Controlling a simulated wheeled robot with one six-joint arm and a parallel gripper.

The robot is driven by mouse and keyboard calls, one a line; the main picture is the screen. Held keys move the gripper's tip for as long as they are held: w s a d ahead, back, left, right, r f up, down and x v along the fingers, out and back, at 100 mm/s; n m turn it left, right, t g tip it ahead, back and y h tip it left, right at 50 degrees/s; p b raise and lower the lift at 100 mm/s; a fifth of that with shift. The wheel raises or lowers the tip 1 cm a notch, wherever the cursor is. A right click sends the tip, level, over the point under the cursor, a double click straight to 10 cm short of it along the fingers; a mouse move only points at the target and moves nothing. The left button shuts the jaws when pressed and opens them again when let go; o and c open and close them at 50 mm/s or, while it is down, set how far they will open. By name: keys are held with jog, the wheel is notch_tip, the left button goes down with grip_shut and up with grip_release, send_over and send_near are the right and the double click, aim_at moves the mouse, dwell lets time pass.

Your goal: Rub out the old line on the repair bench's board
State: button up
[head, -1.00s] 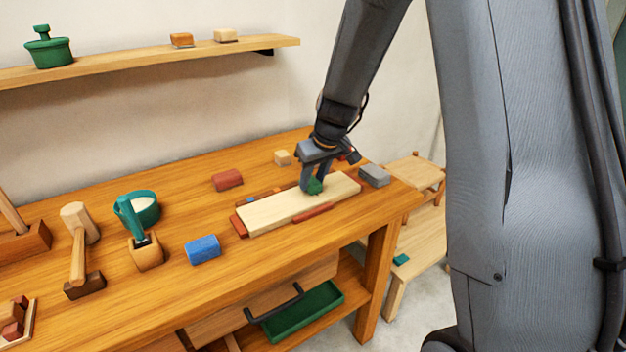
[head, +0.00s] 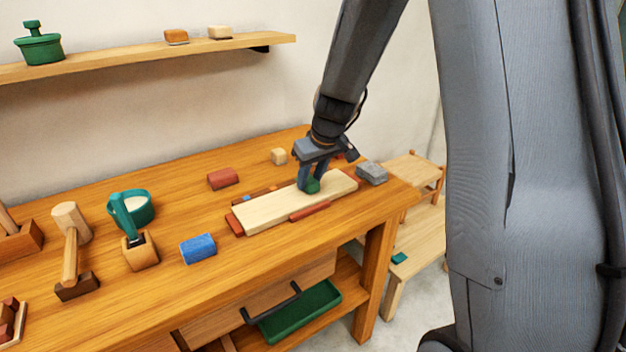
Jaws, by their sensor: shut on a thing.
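The board (head: 270,211) is a pale wooden plank lying flat on the repair bench (head: 150,290), with reddish-brown blocks along its edges. My gripper (head: 309,184) points down over the right half of the board. It is shut on a small dark green piece (head: 313,186), which is at the board's surface; I cannot tell whether it touches. No line can be made out on the visible part of the board. The gripper and the green piece hide a patch of it.
A grey block (head: 371,173) lies right of the board. A red block (head: 223,178), a small pale cube (head: 279,156) and a blue cylinder (head: 198,249) lie around it. A mallet (head: 70,250) and a teal-handled tool (head: 128,222) stand left. A shelf (head: 150,57) hangs behind.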

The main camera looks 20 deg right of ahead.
jog(key=shift+w+a, duration=0.1)
jog(key=shift+w, duration=0.3)
jog(key=shift+s+d+f+b, duration=0.15)
jog(key=shift+s+b, duration=0.1)
jog(key=shift+s, duration=0.25)
jog(key=shift+s+d+r+b, duration=0.15)
jog(key=shift+s+b, duration=0.15)
jog(key=shift+s, duration=0.25)
jog(key=shift+s+d+f+b, duration=0.15)
jog(key=shift+s+b, duration=0.1)
jog(key=shift+s, duration=0.25)
notch_tip(320, 180, up, 6)
jog(key=p, duration=0.5)
jog(key=shift+w, duration=0.1)
jog(key=shift+f+b, duration=2.3)
jog(key=shift+b, duration=0.05)
jog(key=shift+f+b, duration=0.55)
